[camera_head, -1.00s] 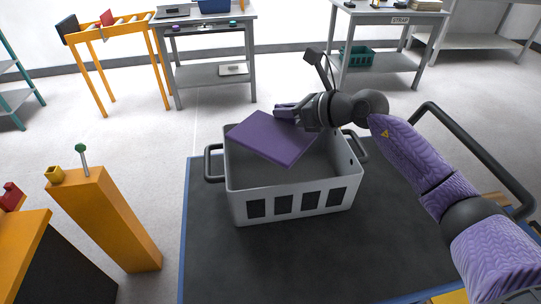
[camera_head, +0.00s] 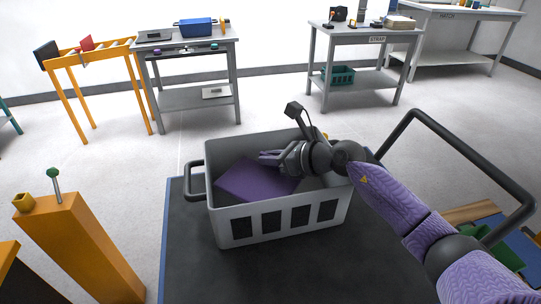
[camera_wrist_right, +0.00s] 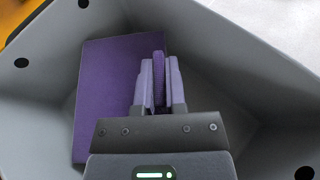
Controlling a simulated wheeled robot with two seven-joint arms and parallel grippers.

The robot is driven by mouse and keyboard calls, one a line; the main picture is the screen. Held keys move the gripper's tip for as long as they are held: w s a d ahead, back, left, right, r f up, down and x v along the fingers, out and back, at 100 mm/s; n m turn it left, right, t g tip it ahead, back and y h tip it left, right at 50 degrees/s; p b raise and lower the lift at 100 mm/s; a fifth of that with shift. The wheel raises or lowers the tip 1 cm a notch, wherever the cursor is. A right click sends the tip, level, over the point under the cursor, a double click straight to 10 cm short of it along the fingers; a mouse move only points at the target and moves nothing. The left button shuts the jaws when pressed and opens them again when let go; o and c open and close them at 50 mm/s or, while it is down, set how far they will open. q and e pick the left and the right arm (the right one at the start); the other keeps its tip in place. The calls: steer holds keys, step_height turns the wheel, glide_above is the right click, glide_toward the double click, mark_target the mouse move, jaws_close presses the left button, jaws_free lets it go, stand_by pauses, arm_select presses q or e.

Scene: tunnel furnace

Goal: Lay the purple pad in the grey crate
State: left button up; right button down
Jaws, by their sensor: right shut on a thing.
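The grey crate (camera_head: 280,204) is an open box with a row of dark slots in its front wall and a dark handle at its left end. The flat purple pad (camera_head: 248,180) is inside the crate's walls, tilted. My right gripper (camera_head: 268,157) reaches into the crate from the right and is shut on the pad's edge. In the right wrist view the pad (camera_wrist_right: 108,95) lies left of the fingers (camera_wrist_right: 160,82), with its edge pinched between them, near the crate's grey wall (camera_wrist_right: 35,95). Whether the pad touches the floor I cannot tell. My left gripper is not in view.
The crate stands on a dark blue-edged platform (camera_head: 230,275) with a dark rail (camera_head: 475,150) at right. An orange post (camera_head: 80,245) with a green knob stands left. Grey tables (camera_head: 190,50) and an orange rack (camera_head: 95,55) stand behind, with free floor between.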

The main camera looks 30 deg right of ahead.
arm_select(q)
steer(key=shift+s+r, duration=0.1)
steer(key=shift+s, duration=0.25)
arm_select(e)
steer(key=c, duration=0.7)
jaws_free()
steer(key=shift+r+p, duration=0.35)
steer(key=shift+r, duration=0.1)
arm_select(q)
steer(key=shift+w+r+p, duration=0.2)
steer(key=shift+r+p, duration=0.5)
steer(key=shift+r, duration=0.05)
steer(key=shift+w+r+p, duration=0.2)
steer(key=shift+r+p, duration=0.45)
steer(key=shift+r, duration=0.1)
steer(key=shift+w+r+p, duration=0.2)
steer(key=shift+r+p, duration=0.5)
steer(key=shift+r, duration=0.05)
arm_select(e)
steer(key=v, duration=1.2)
steer(key=shift+r, duration=0.2)
